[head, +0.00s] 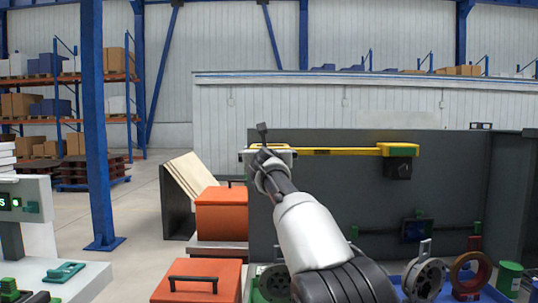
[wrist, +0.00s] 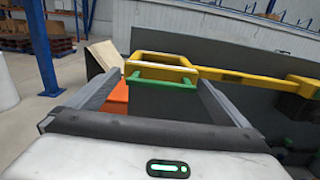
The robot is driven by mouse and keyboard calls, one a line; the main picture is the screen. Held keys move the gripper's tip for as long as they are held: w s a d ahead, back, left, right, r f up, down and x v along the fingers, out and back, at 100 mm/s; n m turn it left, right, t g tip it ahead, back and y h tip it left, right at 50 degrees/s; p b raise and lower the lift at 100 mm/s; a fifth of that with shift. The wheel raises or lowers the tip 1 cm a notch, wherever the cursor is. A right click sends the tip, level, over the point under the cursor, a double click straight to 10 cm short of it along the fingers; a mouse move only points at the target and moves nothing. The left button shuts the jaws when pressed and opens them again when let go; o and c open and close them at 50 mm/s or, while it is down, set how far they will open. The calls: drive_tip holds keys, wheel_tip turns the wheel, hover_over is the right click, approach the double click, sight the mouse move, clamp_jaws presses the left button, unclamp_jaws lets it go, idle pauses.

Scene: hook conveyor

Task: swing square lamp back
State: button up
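The square lamp (head: 284,154) hangs at the free end of a yellow swing arm (head: 340,151), pivoted on a mount (head: 398,150) at the dark panel. In the wrist view the lamp head (wrist: 150,58) is a yellow square frame with a green handle bar (wrist: 162,82) on its near side. My gripper (head: 263,143) covers part of the lamp in the head view. In the wrist view my gripper (wrist: 160,88) is wide open, its grey fingers either side of the handle. I cannot tell whether they touch it.
A dark panel (head: 320,200) stands behind my arm. Orange boxes (head: 221,215) are at its left, with leaning boards (head: 190,175) behind. A blue post (head: 95,120) stands further left. Reels (head: 424,278) sit at the lower right. Open floor lies left of the boxes.

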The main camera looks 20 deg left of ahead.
drive_tip(key=shift+f, duration=0.1)
drive_tip(key=b+v, duration=0.4)
drive_tip(key=v, duration=1.3)
drive_tip(key=shift+s+b, duration=0.15)
drive_tip(key=shift+b, duration=0.15)
drive_tip(key=shift+d, duration=0.2)
drive_tip(key=s+d+f+n+g+y, duration=0.1)
drive_tip(key=s+d+f+n+g, duration=0.15)
drive_tip(key=d+n, duration=0.55)
drive_tip(key=s+d+f+n+g, duration=0.15)
drive_tip(key=d+f+n, duration=0.35)
drive_tip(key=d, duration=0.5)
drive_tip(key=s+d+f+n+g+h, duration=0.35)
drive_tip(key=s+d+f+n, duration=0.75)
drive_tip(key=s, duration=0.4)
drive_tip(key=s+d+f+n+g+h, duration=0.35)
drive_tip(key=s+d+f+n, duration=0.45)
drive_tip(key=s+d+f, duration=0.55)
wheel_tip(320, 180, up, 29)
drive_tip(key=s+a+p, duration=0.1)
drive_tip(key=a+p, duration=0.1)
drive_tip(key=p, duration=2.5)
drive_tip(key=shift+a+p, duration=0.2)
drive_tip(key=shift+p, duration=0.1)
